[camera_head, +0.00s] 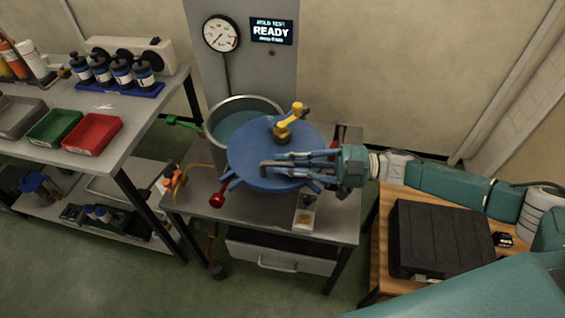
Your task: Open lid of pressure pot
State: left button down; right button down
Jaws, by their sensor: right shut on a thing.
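The metal pressure pot (213,108) stands on a grey workbench, with its rim and bluish inside showing at the back left. The round blue lid (250,141) is off to the front right of the pot's mouth, overlapping it in the picture. I cannot tell whether the lid touches the rim. A yellow-handled valve (296,110) stands on the lid's far side. My right gripper (272,162) reaches in from the right over the lid and is shut on its grey handle (266,168). My left gripper is not in view.
A gauge (221,33) and a screen (272,31) reading "READY" are on the panel behind. A green lever (184,122) and a red knob (217,198) are beside the pot. A side table (92,150) with red and green trays stands left; a black case (440,240) lies right.

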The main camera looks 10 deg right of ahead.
jog(key=c, duration=2)
grip_release()
jog(key=shift+r, duration=0.2)
jog(key=shift+o, duration=1.2)
jog(key=shift+s+d, duration=0.1)
jog(key=shift+s, duration=0.1)
jog(key=shift+d+f, duration=0.1)
jog(key=shift+d, duration=0.1)
jog(key=v, duration=1.1)
jog(key=shift+s+d, duration=0.15)
jog(key=shift+d, duration=0.2)
jog(key=shift+a, duration=0.1)
grip_shut()
